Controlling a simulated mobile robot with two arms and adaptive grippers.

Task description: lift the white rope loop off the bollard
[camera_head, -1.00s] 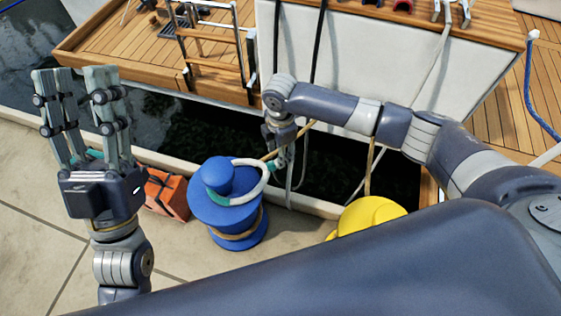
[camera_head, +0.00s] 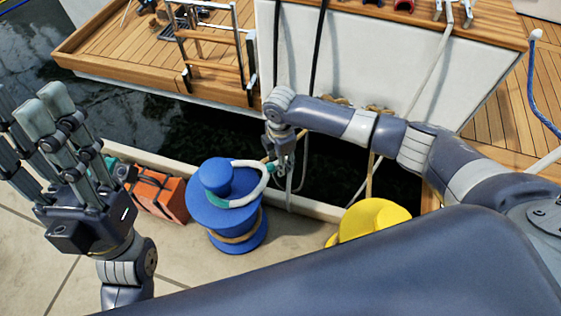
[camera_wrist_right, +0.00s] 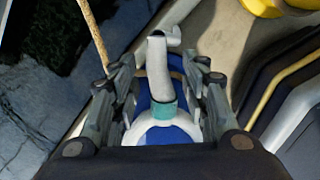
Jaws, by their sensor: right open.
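The white rope loop (camera_head: 265,176) with teal bands lies around the blue bollard (camera_head: 213,215), below its round cap, and its right side stands out past the bollard's edge. My right gripper (camera_head: 284,164) points down at the loop's right side. In the right wrist view the white rope (camera_wrist_right: 168,78) and a teal band run between the open fingers of the right gripper (camera_wrist_right: 155,88), over the blue bollard (camera_wrist_right: 161,137). Whether a finger touches the rope I cannot tell. My left gripper (camera_head: 35,122) is raised at the far left, open and empty, away from the bollard.
An orange box (camera_head: 160,190) stands left of the bollard. A yellow rounded object (camera_head: 370,219) stands to its right. Dark water lies between the quay edge (camera_head: 318,207) and the white boat hull (camera_head: 362,65). A tan rope (camera_head: 371,175) hangs near my right arm.

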